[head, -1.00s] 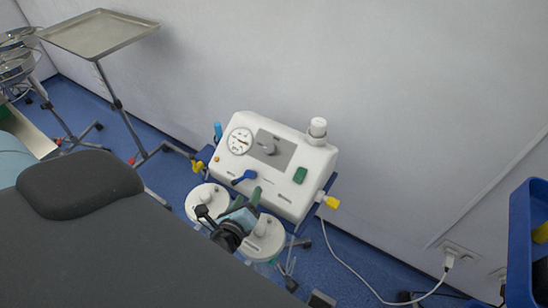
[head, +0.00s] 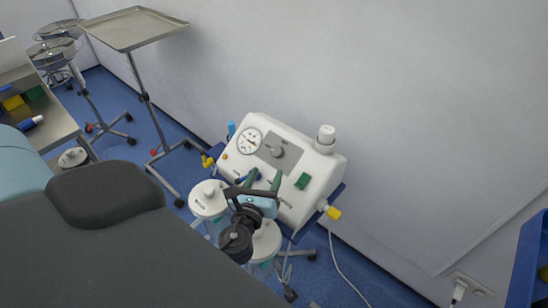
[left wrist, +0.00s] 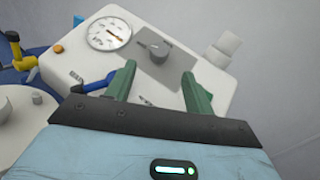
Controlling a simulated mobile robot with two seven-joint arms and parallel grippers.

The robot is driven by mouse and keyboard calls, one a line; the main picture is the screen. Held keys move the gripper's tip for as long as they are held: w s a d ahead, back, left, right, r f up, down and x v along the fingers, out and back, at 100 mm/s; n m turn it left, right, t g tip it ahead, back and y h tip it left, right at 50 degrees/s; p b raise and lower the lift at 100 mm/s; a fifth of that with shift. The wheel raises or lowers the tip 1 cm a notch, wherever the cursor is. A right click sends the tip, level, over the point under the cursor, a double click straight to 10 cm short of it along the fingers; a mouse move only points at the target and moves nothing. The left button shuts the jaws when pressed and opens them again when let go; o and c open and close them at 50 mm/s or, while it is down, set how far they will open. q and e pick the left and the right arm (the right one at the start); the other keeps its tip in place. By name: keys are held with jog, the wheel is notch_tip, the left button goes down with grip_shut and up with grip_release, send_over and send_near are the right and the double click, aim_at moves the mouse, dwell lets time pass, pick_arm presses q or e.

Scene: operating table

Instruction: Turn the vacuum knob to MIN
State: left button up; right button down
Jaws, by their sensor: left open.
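The vacuum knob (head: 276,151) is a grey knob on a grey plate on the front of the white suction unit (head: 312,195). It also shows in the left wrist view (left wrist: 153,44), just beyond my fingertips. The round gauge (left wrist: 109,33) is to its left. My left gripper (left wrist: 155,80) has two green fingers, spread open and empty, in front of and below the knob. In the head view my left gripper (head: 264,180) is over the lower panel, apart from the knob. The knob's printed markings are too small to read. My right gripper is not in view.
A blue lever (left wrist: 95,85) is left of my fingers. White-lidded canisters (head: 208,199) stand in front. A dark operating table (head: 110,235) fills the lower left; a tray stand (head: 130,28) is behind.

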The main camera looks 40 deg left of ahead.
aim_at(276, 152)
pick_arm(q)
jog(key=x, duration=0.7)
jog(key=shift+w+a, duration=0.1)
jog(key=shift+w, duration=0.15)
jog(key=c, duration=1)
jog(key=shift+o, duration=0.2)
jog(key=shift+n+p, duration=0.3)
jog(key=shift+p, duration=0.05)
